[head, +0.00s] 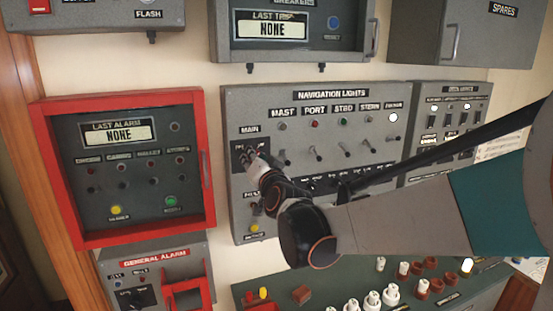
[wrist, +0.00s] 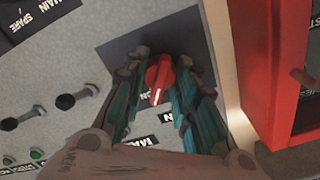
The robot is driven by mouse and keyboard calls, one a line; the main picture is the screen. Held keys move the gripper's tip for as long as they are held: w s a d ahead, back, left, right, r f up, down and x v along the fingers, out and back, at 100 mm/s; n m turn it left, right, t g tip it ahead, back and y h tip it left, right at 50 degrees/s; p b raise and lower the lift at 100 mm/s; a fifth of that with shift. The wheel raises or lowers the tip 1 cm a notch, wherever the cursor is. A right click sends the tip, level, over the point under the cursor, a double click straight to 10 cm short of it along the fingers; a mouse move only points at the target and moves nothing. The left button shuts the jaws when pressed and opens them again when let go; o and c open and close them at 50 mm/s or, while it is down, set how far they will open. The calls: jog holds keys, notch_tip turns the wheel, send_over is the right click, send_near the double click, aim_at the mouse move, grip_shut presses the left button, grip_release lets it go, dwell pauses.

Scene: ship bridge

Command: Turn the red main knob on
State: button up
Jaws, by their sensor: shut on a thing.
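The red main knob (wrist: 159,74) is in the wrist view, on a dark square plate (wrist: 202,50) of the grey navigation lights panel. My gripper (wrist: 161,70) is shut on the knob, with one finger on each side. A white mark on the knob points toward the bottom of the wrist view, slightly left. Small white lettering beside it is partly hidden. In the head view my gripper (head: 262,168) reaches to the plate under the MAIN label (head: 249,129) and hides the knob.
The navigation lights panel (head: 310,112) has a row of toggle switches right of my gripper. A red-framed alarm box (head: 209,170) stands close on the left. A shelf (head: 250,290) with bulbs and several small parts lies below. Other grey boxes hang above.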

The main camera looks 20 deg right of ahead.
jog(key=shift+s+m, duration=0.15)
jog(key=shift+m, duration=0.75)
jog(key=o, duration=1.1)
jog(key=s, duration=1.2)
jog(key=shift+f, duration=0.1)
